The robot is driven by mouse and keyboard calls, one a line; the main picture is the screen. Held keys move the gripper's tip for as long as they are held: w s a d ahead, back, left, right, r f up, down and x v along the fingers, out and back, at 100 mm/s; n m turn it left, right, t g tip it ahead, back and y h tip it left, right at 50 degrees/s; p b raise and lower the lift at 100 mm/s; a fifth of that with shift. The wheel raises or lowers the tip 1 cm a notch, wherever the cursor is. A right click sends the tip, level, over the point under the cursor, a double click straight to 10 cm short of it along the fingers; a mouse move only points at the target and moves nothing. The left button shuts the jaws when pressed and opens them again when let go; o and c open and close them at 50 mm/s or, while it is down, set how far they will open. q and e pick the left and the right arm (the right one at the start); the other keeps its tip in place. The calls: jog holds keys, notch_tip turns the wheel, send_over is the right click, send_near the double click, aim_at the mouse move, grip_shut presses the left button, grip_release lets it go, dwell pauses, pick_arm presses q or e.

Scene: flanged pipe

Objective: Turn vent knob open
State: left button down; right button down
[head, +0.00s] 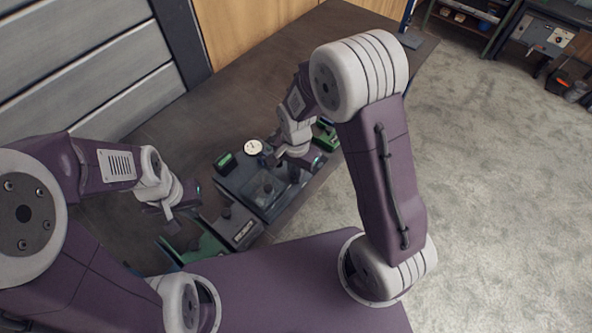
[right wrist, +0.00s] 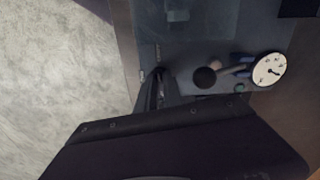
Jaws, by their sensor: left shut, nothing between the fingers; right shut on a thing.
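The dark apparatus (head: 232,185) sits on the table with a white round gauge (head: 253,147) at its back. The gauge also shows in the right wrist view (right wrist: 269,69), beside a dark round cap (right wrist: 204,77). My right gripper (right wrist: 160,76) is at the apparatus's edge, fingers together on a small dark part, which I take to be the vent knob. The fingers hide most of it, so its turn angle cannot be read. In the head view my right gripper (head: 298,172) is over the apparatus's right side. My left gripper (head: 168,214) is shut and empty, left of the apparatus.
A green-and-black item (head: 226,161) lies by the apparatus's back left corner. A dark grey block (head: 236,230) and a green piece (head: 200,250) are in front. The brown table (head: 340,45) is clear at the back; grey floor lies to the right.

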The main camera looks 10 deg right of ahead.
jog(key=n+p, duration=0.1)
jog(key=n, duration=0.2)
jog(key=shift+r+n, duration=0.15)
jog(key=shift+n, duration=0.15)
jog(key=n+p, duration=0.1)
jog(key=n, duration=0.3)
jog(key=shift+w+p, duration=0.1)
jog(key=shift+p, duration=0.25)
jog(key=n+p, duration=0.1)
jog(key=n, duration=0.3)
jog(key=shift+n, duration=0.4)
jog(key=shift+n+p, duration=0.45)
jog(key=shift+n, duration=1.35)
jog(key=c, duration=1.5)
grip_release()
